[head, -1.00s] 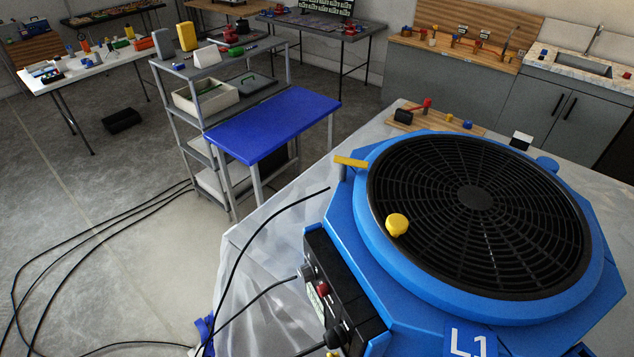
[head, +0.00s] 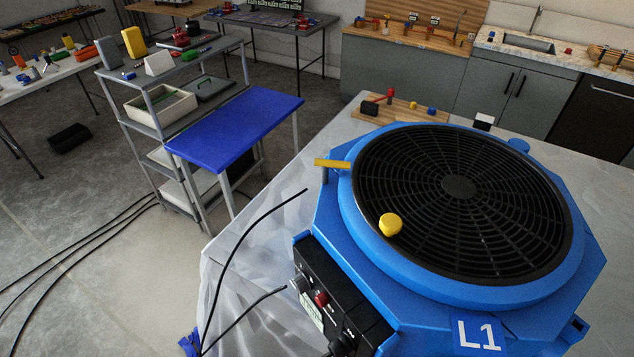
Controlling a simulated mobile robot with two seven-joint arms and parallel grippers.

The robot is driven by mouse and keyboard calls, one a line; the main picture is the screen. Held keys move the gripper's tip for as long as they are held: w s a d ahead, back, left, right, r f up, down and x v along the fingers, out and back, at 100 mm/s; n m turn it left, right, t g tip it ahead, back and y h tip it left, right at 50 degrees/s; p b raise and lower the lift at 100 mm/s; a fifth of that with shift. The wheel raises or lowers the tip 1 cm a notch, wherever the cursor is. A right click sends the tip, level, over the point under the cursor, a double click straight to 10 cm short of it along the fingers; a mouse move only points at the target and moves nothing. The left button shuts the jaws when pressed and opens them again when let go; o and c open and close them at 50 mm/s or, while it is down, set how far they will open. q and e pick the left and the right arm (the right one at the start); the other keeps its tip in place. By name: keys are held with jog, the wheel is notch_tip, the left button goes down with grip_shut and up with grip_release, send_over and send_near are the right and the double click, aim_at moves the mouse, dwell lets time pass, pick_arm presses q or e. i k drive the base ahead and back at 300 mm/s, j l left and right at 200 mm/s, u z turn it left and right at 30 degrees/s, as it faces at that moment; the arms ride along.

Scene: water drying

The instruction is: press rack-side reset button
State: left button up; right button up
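A large blue machine labelled L1 (head: 330,215) with a round black grille stands close on the right. On its left side is a black control panel (head: 345,322) with a small red button (head: 321,298), a grey knob (head: 299,281) and a light label. Cables meet this panel. A grey shelf rack (head: 215,48) stands at the left behind the machine, with a blue-topped table (head: 235,130) beside it. I cannot make out a button on the rack. Neither of my grippers is in view.
A yellow knob (head: 390,224) is on the grille, and a yellow bar (head: 332,164) juts from the machine's left edge. Clear plastic sheeting (head: 250,290) hangs below. Black cables (head: 75,240) cross the floor. Open floor (head: 110,300) lies at the left. A sink counter (head: 560,58) is behind.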

aim_at(322, 299)
jog(key=k+j, duration=0.1)
jog(key=j, duration=0.3)
jog(key=k+j, duration=0.1)
jog(key=j, duration=0.75)
jog(key=k+j, duration=0.15)
jog(key=j, duration=0.25)
